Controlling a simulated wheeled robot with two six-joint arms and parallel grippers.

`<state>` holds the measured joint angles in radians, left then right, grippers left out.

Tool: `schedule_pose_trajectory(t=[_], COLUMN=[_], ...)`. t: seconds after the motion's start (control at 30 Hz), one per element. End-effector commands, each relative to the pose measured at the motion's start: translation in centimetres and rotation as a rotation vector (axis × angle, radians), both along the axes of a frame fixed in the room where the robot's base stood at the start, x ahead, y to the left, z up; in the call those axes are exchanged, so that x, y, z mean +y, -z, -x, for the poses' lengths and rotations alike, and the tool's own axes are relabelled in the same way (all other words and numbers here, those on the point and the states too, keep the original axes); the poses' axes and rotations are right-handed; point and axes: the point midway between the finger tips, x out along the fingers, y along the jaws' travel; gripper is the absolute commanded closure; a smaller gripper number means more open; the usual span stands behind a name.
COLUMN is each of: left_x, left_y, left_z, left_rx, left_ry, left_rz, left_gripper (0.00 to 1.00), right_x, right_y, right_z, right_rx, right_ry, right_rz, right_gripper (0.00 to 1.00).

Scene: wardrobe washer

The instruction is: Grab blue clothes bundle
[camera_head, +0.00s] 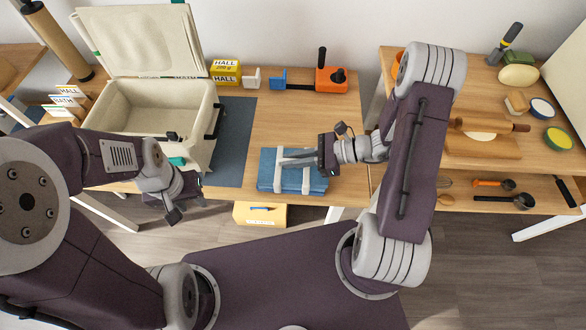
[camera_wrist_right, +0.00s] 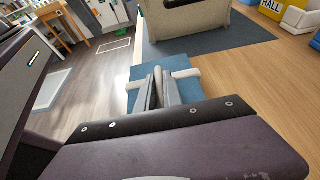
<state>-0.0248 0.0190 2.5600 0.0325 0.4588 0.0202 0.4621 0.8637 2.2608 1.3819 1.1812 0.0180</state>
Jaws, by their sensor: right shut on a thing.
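The blue clothes bundle (camera_head: 265,172) is a flat folded block with pale straps, lying at the front edge of the wooden table. It also shows in the right wrist view (camera_wrist_right: 141,73), partly hidden behind the fingers. My right gripper (camera_head: 290,160) reaches over it from the right and is shut on it near its middle; the fingers (camera_wrist_right: 158,90) are close together there. The exact contact is partly hidden. My left gripper (camera_head: 182,203) hangs in front of the open case, away from the bundle; its finger opening is unclear.
An open cream case (camera_head: 142,120) stands at left on a dark mat (camera_head: 236,125). Yellow boxes (camera_head: 225,72) and an orange tool (camera_head: 331,80) sit at the back. A yellow drawer-like box (camera_head: 259,214) is below the table edge. Table right of the mat is mostly clear.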

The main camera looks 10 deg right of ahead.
Motion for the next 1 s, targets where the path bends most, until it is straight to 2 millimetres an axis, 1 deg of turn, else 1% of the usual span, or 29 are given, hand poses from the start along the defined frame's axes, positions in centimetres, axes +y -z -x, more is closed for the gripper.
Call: schedule_pose_trajectory(t=[0.37,0.47,0.57,0.67,0.73,0.77,0.93,1.0], left_x=[0.0,0.0,0.0,0.0,0.0,0.0,0.0,0.0], left_y=[0.0,-0.2,-0.4,-0.9,-1.3,-1.2,-1.6,-4.4], left_z=[0.0,0.0,0.0,0.0,0.0,0.0,0.0,0.0], left_rx=[0.000,0.000,0.000,0.000,0.000,0.000,0.000,0.001], left_ry=[0.000,0.000,0.000,0.000,0.000,0.000,0.000,0.000], left_rz=[0.000,0.000,0.000,0.000,0.000,0.000,0.000,0.000], left_gripper=[0.64,0.64,0.64,0.64,0.64,0.64,0.64,0.64], right_x=[0.0,0.0,0.0,0.0,0.0,0.1,0.5,0.6], right_y=[-0.1,-0.4,-1.5,-3.2,-4.7,-4.9,-7.2,-8.8], right_z=[0.0,0.0,0.0,0.0,0.0,0.8,4.7,5.7], right_rx=[0.000,-0.001,-0.002,-0.003,-0.005,0.000,0.001,0.008], right_ry=[-0.001,0.000,0.000,0.001,-0.001,0.001,0.004,0.005], right_rz=[-0.001,-0.001,0.000,0.001,0.000,-0.001,-0.001,-0.005], right_gripper=[1.00,1.00,1.00,1.00,1.00,1.00,1.00,1.00])
